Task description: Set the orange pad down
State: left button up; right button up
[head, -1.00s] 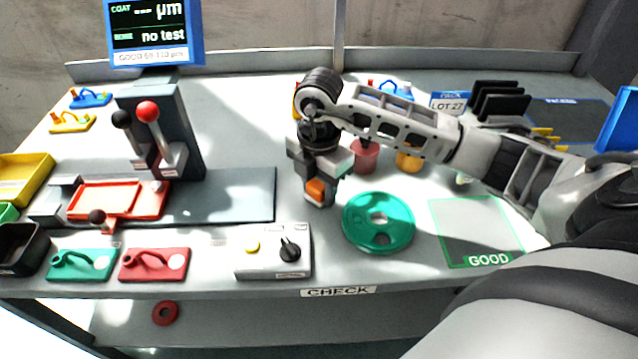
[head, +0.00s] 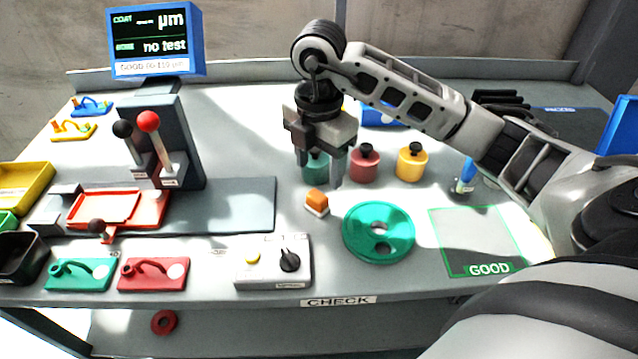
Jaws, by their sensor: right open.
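The orange pad (head: 317,200) is a small block with an orange top and a pale base. In the head view it rests on the table, left of the round green disc (head: 378,232) and right of the grey plate. My right gripper (head: 320,180) is open and empty above and behind the pad, with its two fingers pointing down and apart from it. My left gripper is not in view.
Green, red (head: 364,165) and yellow (head: 412,163) weights with black knobs stand behind the pad. A control box (head: 273,263) with a black knob is at the front. The green-outlined GOOD square (head: 478,238) on the right is empty.

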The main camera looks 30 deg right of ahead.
aim_at(319, 194)
notch_tip(319, 194, up, 4)
dwell(0.7)
